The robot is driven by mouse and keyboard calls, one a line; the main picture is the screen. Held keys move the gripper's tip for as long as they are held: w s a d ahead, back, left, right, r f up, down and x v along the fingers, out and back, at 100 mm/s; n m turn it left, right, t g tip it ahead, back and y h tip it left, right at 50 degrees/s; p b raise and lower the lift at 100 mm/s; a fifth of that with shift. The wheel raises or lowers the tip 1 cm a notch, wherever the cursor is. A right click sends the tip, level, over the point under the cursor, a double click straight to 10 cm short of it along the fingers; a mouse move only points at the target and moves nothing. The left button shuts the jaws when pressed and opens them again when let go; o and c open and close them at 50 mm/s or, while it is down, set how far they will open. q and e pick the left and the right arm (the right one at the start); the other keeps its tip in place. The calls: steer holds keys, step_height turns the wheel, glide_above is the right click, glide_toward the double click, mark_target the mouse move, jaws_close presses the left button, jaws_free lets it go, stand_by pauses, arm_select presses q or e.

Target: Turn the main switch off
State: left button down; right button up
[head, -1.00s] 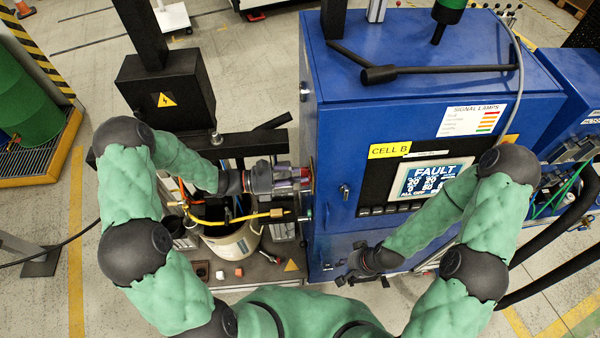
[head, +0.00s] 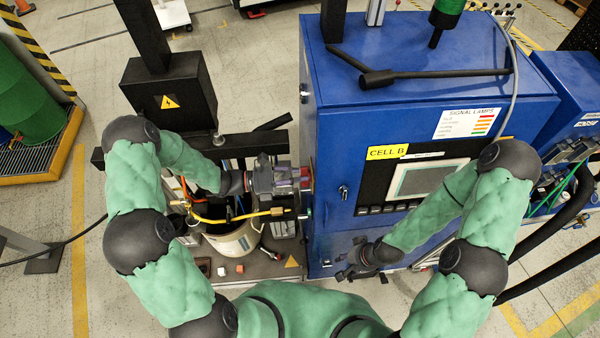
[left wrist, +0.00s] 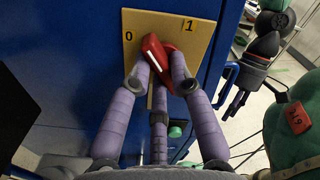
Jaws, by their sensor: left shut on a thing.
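The main switch is a red handle (left wrist: 158,52) on a yellow plate (left wrist: 186,28) on the side of the blue cabinet. The plate is marked 0 at the left and 1 at the right. The handle's white line leans toward the 0. My left gripper (head: 300,178) is at the cabinet's left side; its purple fingers (left wrist: 160,78) are shut on the red handle in the left wrist view. My right gripper (head: 357,268) hangs low before the cabinet front, apart from it, fingers spread and empty.
The blue cabinet (head: 400,120) has a CELL B label (head: 388,152) and a panel screen (head: 425,180), now grey and blank. A black box with a warning sign (head: 168,102) stands at left. A pale drum (head: 235,243) with hoses is below my left arm.

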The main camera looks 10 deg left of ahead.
arm_select(q)
steer(key=shift+s+d+r+n, duration=0.1)
steer(key=shift+s+r+n, duration=0.1)
steer(key=shift+n, duration=0.2)
steer(key=shift+p, duration=0.3)
steer(key=shift+n+p, duration=0.55)
steer(key=shift+n, duration=0.15)
steer(key=shift+w+n+p, duration=0.1)
steer(key=shift+n+p, duration=0.7)
steer(key=shift+n, duration=0.5)
